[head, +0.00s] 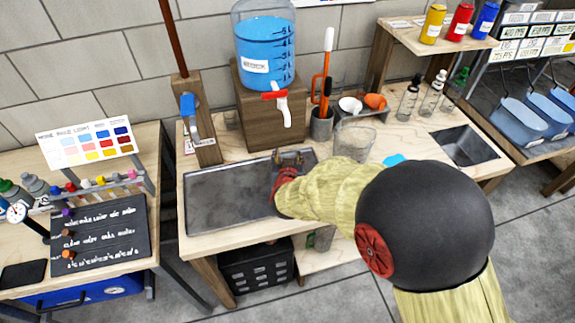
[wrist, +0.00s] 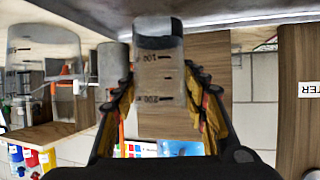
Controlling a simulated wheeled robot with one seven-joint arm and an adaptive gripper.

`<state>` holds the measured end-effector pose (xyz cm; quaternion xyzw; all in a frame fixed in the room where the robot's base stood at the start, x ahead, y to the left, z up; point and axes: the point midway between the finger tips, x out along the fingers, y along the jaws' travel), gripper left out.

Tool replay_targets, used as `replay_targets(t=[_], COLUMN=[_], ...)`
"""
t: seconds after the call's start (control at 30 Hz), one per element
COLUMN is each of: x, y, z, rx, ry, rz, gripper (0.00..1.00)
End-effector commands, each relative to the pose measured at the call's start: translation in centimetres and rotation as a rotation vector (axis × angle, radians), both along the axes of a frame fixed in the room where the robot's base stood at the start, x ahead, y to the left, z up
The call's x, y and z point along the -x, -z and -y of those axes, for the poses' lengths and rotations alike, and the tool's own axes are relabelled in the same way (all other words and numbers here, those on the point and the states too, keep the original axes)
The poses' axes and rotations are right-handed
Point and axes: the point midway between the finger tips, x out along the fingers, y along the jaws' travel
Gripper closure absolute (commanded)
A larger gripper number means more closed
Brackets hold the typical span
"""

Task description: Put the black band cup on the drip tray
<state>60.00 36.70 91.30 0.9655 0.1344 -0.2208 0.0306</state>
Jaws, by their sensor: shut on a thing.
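The black band cup (wrist: 160,75) is clear, with dark scale marks and a dark band near one end. It sits between the fingers of my gripper (wrist: 166,98) in the wrist view, which looks upside down. In the head view my gripper (head: 289,158) is over the right part of the drip tray (head: 225,200), a flat grey metal tray on the wooden bench. My arm and gripper hide the cup there. I cannot tell whether the cup touches the tray.
Another clear cup (head: 355,140) stands right of the tray. A blue water jug (head: 264,50) on a wooden stand (head: 262,112) has its tap (head: 283,107) above the tray's back. A tool holder (head: 321,126) is nearby. The tray's left part is clear.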

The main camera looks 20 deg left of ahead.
Motion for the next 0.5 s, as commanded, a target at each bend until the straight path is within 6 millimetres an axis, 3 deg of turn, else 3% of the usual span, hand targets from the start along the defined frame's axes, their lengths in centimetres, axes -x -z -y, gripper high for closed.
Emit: replay_targets(t=[0.1, 0.2, 0.5], x=[0.0, 0.0, 0.0], y=[2.3, 3.3, 3.3], z=[-0.1, -0.1, -0.1], rx=[0.004, 0.002, 0.001], ry=[0.0, -0.001, 0.0], rz=[-0.003, 0.0, -0.001], gripper=[0.76, 0.76, 0.76])
